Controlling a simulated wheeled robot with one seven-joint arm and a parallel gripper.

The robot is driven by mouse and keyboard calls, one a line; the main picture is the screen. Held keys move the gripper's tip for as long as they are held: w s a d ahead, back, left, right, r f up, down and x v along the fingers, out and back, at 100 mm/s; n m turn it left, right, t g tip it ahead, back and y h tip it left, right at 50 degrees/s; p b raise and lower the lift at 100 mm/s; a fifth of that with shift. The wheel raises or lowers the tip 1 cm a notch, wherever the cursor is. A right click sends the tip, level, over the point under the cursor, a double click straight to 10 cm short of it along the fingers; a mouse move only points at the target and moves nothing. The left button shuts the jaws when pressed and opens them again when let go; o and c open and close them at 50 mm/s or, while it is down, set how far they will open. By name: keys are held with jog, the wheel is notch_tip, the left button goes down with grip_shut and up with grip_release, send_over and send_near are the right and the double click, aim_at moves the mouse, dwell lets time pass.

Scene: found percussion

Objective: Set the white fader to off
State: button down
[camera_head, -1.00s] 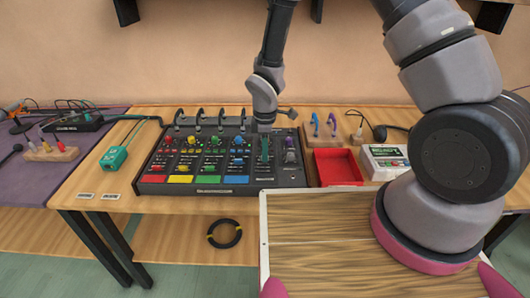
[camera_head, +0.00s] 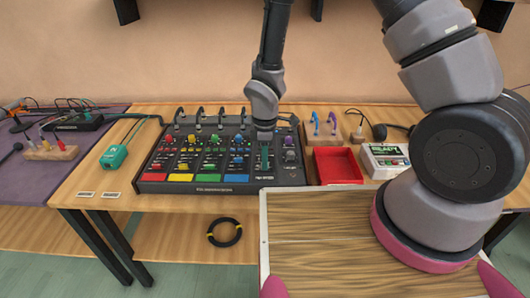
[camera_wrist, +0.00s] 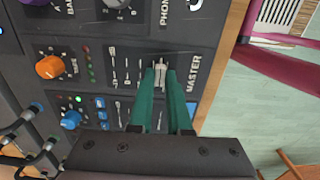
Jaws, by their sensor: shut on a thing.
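The mixer (camera_head: 215,188) is a dark console with rows of coloured knobs, faders and coloured pads along its front. My gripper (camera_head: 265,160), with green fingers, is down on its right part. In the wrist view my gripper (camera_wrist: 160,80) is shut on the white fader (camera_wrist: 160,70), a small pale cap beside the MASTER lettering. The fingers hide part of the cap and its slot, so its exact position along the travel is hard to tell. In the head view the fader is hidden behind the fingers.
A red tray (camera_head: 338,166) and a white box marked READY (camera_head: 384,160) stand to the mixer's right. A green box (camera_head: 113,157) lies to its left. Orange (camera_wrist: 49,67) and blue (camera_wrist: 71,120) knobs lie near the fingers in the wrist view.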

jog(key=shift+s, duration=0.65)
jog(key=c, duration=0.9)
grip_release()
jog(key=shift+s, duration=0.1)
jog(key=shift+o, duration=0.2)
jog(key=shift+r, duration=0.15)
jog(key=shift+r, duration=0.3)
notch_tip(320, 180, up, 10)
